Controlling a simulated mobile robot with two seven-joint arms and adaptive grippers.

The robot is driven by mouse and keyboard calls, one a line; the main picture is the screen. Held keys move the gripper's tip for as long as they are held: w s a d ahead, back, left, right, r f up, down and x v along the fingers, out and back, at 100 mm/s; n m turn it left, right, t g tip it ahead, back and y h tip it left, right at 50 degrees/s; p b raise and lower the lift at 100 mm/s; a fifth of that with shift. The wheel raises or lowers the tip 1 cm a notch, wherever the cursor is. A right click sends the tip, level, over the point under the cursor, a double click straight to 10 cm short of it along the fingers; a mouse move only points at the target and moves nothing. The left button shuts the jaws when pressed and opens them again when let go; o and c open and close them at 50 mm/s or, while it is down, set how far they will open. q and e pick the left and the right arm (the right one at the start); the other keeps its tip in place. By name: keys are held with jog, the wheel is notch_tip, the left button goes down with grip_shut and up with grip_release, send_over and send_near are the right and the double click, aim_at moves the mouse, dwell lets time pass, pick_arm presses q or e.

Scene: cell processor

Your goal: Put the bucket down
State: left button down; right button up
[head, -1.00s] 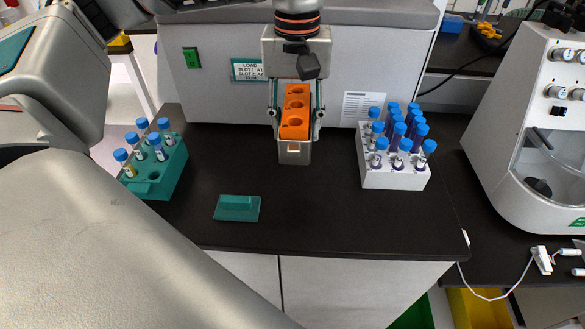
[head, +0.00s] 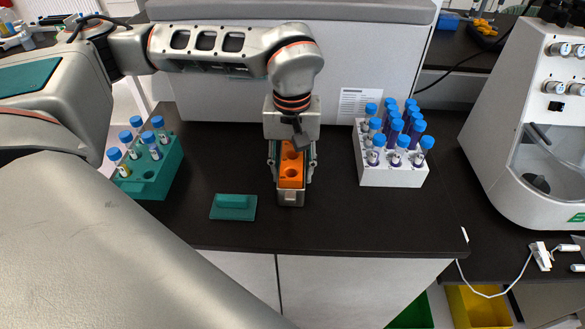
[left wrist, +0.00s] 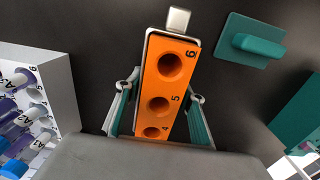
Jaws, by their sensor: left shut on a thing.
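The bucket (head: 291,197) is a grey metal holder with an orange insert (head: 291,168) that has round holes. My left gripper (head: 291,165) is shut on the bucket, with a finger on each side. In the head view the bucket is over the middle of the black counter, between the teal piece and the white rack. In the left wrist view the orange insert (left wrist: 165,95) shows numbered holes and the fingers (left wrist: 160,110) flank it. I cannot tell whether the bucket's bottom touches the counter. My right gripper is not in view.
A teal lidded piece (head: 233,207) lies just left of the bucket. A teal tube rack (head: 160,180) stands farther left. A white rack (head: 392,177) with several blue-capped tubes stands to the right. The counter (head: 350,222) in front is clear.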

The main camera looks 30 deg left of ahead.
pick_arm(q)
jog(key=shift+f, duration=0.1)
jog(key=c, duration=1.3)
grip_release()
notch_tip(320, 180, up, 12)
jog(key=shift+r+p, duration=0.2)
jog(key=shift+p, duration=0.15)
jog(key=shift+s+f, duration=0.1)
